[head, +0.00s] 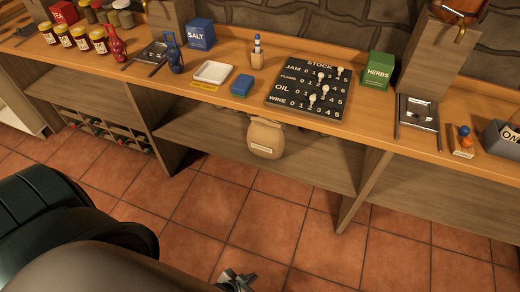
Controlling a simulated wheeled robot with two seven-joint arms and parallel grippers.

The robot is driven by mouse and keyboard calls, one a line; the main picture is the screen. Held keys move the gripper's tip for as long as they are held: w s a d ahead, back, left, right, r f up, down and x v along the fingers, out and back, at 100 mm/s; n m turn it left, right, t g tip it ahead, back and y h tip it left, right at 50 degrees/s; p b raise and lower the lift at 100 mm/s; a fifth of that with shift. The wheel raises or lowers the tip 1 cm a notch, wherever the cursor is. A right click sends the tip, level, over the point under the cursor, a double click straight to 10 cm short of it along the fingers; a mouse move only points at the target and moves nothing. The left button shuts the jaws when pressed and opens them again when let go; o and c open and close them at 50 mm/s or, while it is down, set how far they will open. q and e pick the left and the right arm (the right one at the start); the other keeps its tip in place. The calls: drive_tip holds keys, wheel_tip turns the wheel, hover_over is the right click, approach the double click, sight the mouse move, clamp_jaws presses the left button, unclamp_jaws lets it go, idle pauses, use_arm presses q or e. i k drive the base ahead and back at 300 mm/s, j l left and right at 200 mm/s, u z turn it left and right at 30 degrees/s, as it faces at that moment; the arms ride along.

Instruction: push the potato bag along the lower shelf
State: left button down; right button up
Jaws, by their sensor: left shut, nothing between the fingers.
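The potato bag (265,138) is a tan paper bag with a white label. It stands on the lower shelf (210,140) under the counter, near the shelf's front edge, and its top is partly hidden by the counter edge. My left gripper (238,278) shows at the bottom of the head view, low over the floor and well in front of the bag. It is shut and empty, apart from the bag and the shelf. Part of it is cut off by the picture's lower edge. My right gripper is not in view.
The wooden counter (372,128) above holds a stock board (308,93), a white tray (213,72), a blue salt box (200,34) and a green herbs box (377,71). Upright panels bound the shelf bay at left (148,120) and right (362,188). The tiled floor in front is clear.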

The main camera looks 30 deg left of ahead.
sight(265, 136)
drive_tip(key=i+l+u, duration=0.15)
drive_tip(key=l+u, duration=0.35)
drive_tip(key=l, duration=0.2)
drive_tip(key=l+u, duration=0.45)
drive_tip(key=l, duration=0.3)
